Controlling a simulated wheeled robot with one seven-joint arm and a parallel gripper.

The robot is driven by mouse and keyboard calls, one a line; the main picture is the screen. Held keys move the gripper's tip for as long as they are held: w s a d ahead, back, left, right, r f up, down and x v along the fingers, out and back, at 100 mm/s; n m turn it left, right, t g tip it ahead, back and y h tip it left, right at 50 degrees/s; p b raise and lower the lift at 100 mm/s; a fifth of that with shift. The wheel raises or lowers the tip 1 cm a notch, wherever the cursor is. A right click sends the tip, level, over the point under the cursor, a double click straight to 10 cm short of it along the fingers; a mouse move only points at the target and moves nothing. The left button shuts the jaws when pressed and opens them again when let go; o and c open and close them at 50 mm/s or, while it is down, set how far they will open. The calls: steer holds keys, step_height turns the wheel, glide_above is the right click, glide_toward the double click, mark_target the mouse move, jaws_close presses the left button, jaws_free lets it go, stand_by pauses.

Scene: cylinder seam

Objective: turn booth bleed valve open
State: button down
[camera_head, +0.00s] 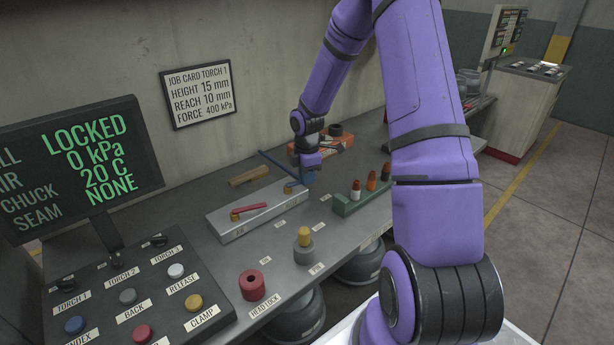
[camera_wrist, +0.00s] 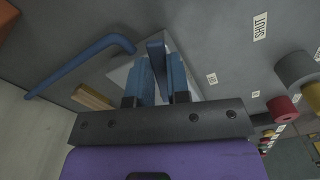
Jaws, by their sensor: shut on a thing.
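A pale grey valve block (camera_head: 248,225) lies on the bench. It carries a red lever (camera_head: 254,209) on a brass pivot at its left. A blue lever (camera_wrist: 156,60) is at the block's other end, mostly hidden by my gripper in the head view. My gripper (camera_head: 300,181) is down over that end. In the wrist view my gripper (camera_wrist: 163,75) is shut on the blue lever, which stands between its two blue fingers. Which lever is the booth bleed valve cannot be read from the labels.
A bent blue rod (camera_wrist: 75,65) and a wooden piece (camera_head: 249,176) lie near the block. A green rack (camera_head: 362,197) with several coloured pieces stands to the right. A grey and yellow knob (camera_head: 304,248) and a red ring (camera_head: 252,286) stand in front. A "SHUT" label (camera_wrist: 260,26) shows.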

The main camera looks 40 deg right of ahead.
steer(key=c, duration=1.1)
jaws_free()
steer(key=shift+r, duration=5.45)
